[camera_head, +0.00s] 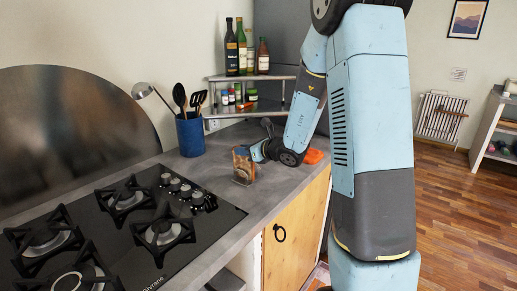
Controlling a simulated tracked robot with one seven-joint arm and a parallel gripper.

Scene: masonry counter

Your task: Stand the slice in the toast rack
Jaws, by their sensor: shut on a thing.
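The toast rack (243,181) is a small wire stand on the grey counter, right of the hob. Brown bread (243,165) stands upright at the rack; the slice is part of this brown patch and I cannot tell its edges from anything else there. My gripper (254,153) comes in from the right, low over the counter, with its fingertips against the right side of the bread. It is shut on the slice. The fingertips are small and partly hidden, and I cannot tell whether the slice is between the wires or just above them.
An orange object (313,156) lies on the counter behind my wrist. A blue utensil pot (190,136) stands at the back left. A corner shelf (248,78) holds bottles and small jars. The black gas hob (130,225) fills the left; bare counter lies in front of the rack.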

